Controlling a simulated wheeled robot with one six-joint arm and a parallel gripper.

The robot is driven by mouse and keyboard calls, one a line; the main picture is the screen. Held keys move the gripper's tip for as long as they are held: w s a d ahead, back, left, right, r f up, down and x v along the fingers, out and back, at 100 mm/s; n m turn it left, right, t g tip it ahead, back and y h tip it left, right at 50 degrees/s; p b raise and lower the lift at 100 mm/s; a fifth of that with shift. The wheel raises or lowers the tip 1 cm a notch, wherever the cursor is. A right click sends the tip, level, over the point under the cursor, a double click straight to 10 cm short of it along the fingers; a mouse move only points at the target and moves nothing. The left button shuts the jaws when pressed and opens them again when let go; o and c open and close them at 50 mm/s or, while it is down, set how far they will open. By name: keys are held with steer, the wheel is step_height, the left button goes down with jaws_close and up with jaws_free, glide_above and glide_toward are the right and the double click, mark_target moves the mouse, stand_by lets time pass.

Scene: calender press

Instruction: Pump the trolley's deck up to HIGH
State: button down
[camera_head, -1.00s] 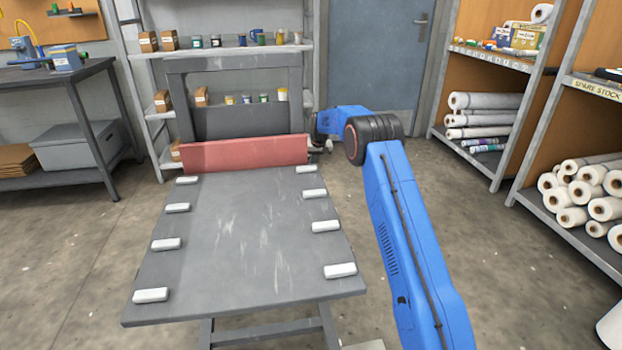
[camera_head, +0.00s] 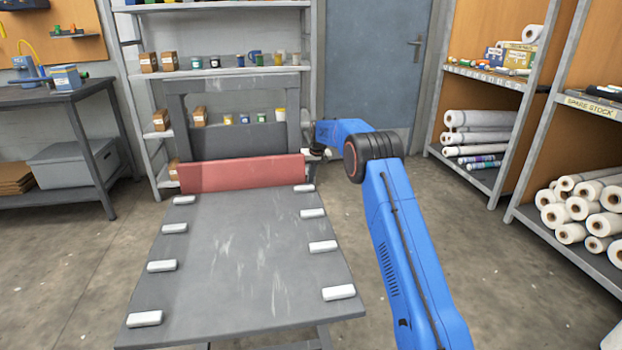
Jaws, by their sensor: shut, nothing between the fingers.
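The trolley's flat grey deck (camera_head: 235,250) fills the lower middle of the head view, with white blocks along both long sides. A red panel (camera_head: 243,173) stands upright at its far end, in front of a grey upright frame (camera_head: 178,110). My blue arm reaches along the deck's right side. My gripper (camera_head: 318,152) is at the far right end of the red panel, beside the frame; it is small, dark and partly hidden, and looks shut and empty. I cannot tell whether it touches the trolley. No pump lever or height mark can be made out.
A shelf rack (camera_head: 215,75) with jars and boxes stands behind the trolley, and a blue door (camera_head: 375,70) is right of it. A workbench (camera_head: 60,95) is at left. Racks with rolls (camera_head: 585,210) stand at right. Floor is free on both sides.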

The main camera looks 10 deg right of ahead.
stand_by(0.3)
steer(key=s+d+r+m+t, duration=0.1)
steer(key=s+r+m+t, duration=0.1)
steer(key=s+r+m, duration=1.4)
steer(key=v, duration=0.4)
steer(key=shift+a+r, duration=0.15)
steer(key=shift+r, duration=0.05)
